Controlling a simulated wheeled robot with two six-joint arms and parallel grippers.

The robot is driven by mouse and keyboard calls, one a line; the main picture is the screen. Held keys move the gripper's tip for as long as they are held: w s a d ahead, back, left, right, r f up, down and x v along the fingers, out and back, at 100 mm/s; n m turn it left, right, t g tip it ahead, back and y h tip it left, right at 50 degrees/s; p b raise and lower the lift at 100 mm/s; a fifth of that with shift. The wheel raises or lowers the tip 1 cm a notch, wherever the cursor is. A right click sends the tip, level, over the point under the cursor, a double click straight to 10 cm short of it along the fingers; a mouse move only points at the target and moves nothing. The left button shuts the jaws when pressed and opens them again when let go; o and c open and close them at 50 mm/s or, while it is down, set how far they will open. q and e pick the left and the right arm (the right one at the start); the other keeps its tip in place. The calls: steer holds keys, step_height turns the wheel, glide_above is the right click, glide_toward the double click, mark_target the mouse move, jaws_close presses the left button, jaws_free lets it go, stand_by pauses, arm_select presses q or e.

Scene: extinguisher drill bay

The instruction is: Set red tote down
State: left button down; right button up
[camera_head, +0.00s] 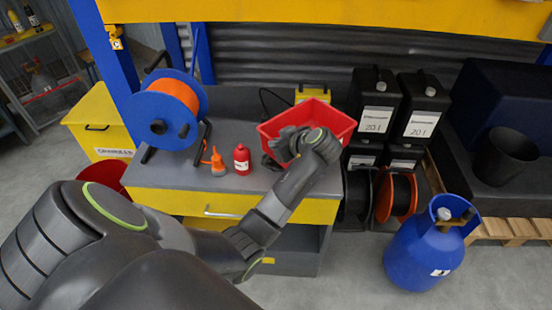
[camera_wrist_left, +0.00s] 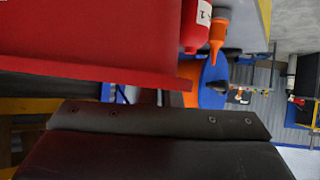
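The red tote (camera_head: 335,118) is at the right end of the grey workbench top, its open side up. I cannot tell whether its base is fully on the bench. My left gripper (camera_head: 279,150) is at the tote's near left side, with dark finger parts on either side of the rim. In the left wrist view, the tote's red wall (camera_wrist_left: 90,40) fills the upper left. One dark finger (camera_wrist_left: 160,122) lies below its rim, with a visible gap between them. The other finger is hidden there. The gripper looks open. My right gripper is not in view.
On the workbench (camera_head: 165,175) stand a blue reel with orange hose (camera_head: 165,110), an orange funnel-like item (camera_head: 217,160) and a small red extinguisher (camera_head: 242,160). Black canisters (camera_head: 375,100) stand right of the tote. A blue gas cylinder (camera_head: 425,255) stands on the floor.

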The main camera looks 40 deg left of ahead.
arm_select(q)
step_height(320, 180, down, 8)
steer(key=shift+f+p, duration=0.15)
steer(key=shift+p, duration=0.3)
steer(key=c, duration=1.6)
jaws_free()
steer(key=shift+c, duration=0.2)
